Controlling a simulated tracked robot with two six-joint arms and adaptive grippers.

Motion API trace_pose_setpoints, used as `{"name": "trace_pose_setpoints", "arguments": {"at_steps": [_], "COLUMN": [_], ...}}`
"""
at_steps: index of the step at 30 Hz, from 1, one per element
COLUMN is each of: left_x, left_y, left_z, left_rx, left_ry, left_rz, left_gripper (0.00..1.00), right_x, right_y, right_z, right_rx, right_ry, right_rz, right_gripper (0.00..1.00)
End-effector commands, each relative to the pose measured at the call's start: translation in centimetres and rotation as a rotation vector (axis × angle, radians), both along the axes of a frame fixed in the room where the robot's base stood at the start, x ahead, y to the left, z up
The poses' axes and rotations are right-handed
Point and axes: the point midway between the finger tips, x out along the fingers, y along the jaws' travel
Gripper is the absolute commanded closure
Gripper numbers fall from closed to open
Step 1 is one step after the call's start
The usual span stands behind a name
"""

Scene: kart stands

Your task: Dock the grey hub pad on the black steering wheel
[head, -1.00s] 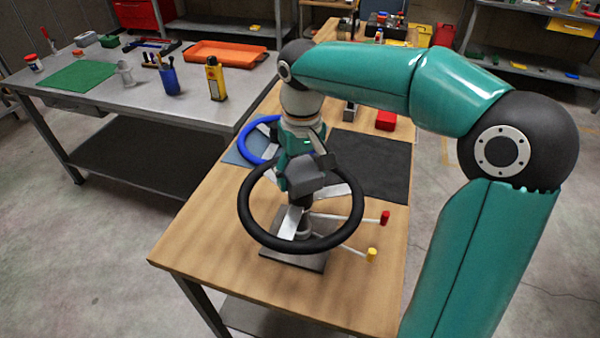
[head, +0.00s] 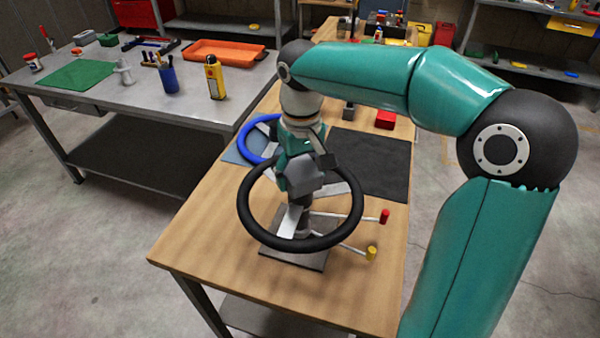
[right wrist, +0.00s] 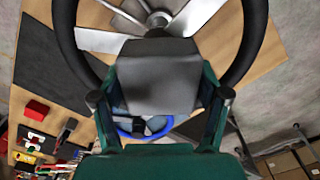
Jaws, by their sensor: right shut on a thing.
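The black steering wheel (head: 246,222) stands on its stand with a grey base plate (head: 315,262) near the front of the wooden table; its rim and silver spokes also show in the right wrist view (right wrist: 68,40). My right gripper (head: 300,168) is shut on the grey hub pad (head: 308,184). In the right wrist view the pad (right wrist: 158,85) sits between the two fingers, tilted, in front of the wheel's dark hub (right wrist: 158,20). Whether the pad touches the hub I cannot tell, since the pad hides part of it. My left gripper is not in view.
A blue wheel (head: 246,150) stands behind on the table. Stalks with a red knob (head: 384,216) and a yellow knob (head: 371,252) stick out right of the black wheel. A dark mat (head: 372,165) and a red box (head: 386,119) lie farther back.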

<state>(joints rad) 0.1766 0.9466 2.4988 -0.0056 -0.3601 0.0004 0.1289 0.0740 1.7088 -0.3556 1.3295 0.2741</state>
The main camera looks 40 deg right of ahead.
Motion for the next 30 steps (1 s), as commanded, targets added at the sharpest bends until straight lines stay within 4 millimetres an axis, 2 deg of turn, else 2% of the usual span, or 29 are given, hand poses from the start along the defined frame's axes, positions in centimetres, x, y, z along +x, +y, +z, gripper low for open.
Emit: {"name": "trace_pose_setpoints", "arguments": {"at_steps": [10,11,12,23,30], "left_x": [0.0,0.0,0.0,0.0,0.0], "left_y": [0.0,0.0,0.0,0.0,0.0], "left_z": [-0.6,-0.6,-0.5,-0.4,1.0], "left_rx": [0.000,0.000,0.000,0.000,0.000], "left_ry": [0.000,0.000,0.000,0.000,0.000], "left_rz": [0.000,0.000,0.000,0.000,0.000], "left_gripper": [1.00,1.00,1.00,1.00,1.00], "right_x": [0.0,0.0,0.0,0.0,0.0], "right_y": [0.0,0.0,0.0,0.0,0.0], "right_z": [-0.8,-0.8,-0.7,-0.6,1.0], "right_rx": [0.000,0.000,0.000,0.000,0.000], "right_ry": [0.000,0.000,0.000,0.000,0.000], "right_rz": [0.000,0.000,0.000,0.001,0.001], "right_gripper": [0.61,0.23,0.16,0.15,0.15]}}
